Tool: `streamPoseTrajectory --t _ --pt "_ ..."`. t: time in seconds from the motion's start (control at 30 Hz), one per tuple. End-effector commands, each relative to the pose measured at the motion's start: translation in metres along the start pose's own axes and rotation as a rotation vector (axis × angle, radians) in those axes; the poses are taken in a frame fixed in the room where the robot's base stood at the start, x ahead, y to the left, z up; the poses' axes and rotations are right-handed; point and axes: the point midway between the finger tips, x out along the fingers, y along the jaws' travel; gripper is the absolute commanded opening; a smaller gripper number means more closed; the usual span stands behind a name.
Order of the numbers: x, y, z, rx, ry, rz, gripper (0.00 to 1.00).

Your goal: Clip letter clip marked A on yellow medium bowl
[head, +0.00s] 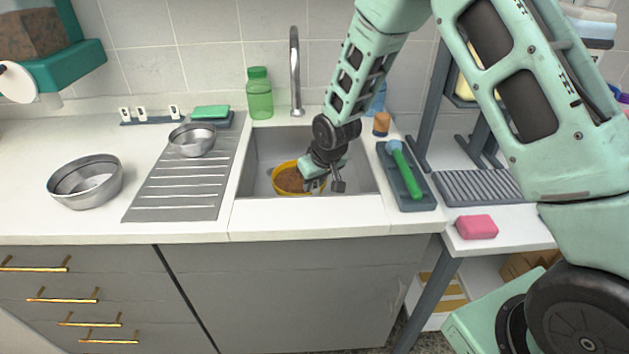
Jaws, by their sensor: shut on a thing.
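The yellow bowl (277,188) sits in the sink with brown, crumbly contents. My gripper (326,187) points down into the sink at the bowl's right rim and hides part of that side. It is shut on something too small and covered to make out. I cannot tell whether it touches the rim. Several white clips with dark marks stand on a blue rail at the back wall: a left one (125,115), a middle one (142,113) and a right one (174,111). A wider gap lies between the middle and right clips. Their letters are not readable.
A large steel bowl (85,183) stands on the left counter. A small steel bowl (192,140) and green sponge (211,112) are near the drainboard (178,190). The faucet (295,70) and green bottle (259,95) stand behind the sink. A green-handled brush (406,172) lies right of it.

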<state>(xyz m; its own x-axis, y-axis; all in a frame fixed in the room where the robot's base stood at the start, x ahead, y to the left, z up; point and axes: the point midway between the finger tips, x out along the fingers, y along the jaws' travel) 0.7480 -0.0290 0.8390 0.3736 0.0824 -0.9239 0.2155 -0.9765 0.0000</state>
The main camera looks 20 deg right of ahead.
Motion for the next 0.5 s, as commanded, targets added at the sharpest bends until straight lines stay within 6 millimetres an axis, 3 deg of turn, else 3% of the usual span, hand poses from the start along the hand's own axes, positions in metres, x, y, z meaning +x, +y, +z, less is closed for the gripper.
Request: streamPoseTrajectory --t 0.37,0.4,0.5 --pt "0.0010 0.0000 0.0003 0.000 0.000 0.000 0.05" --pt "0.0010 0.0000 0.0003 0.000 0.000 0.000 0.29" --pt "0.0010 0.0000 0.0003 0.000 0.000 0.000 0.52"
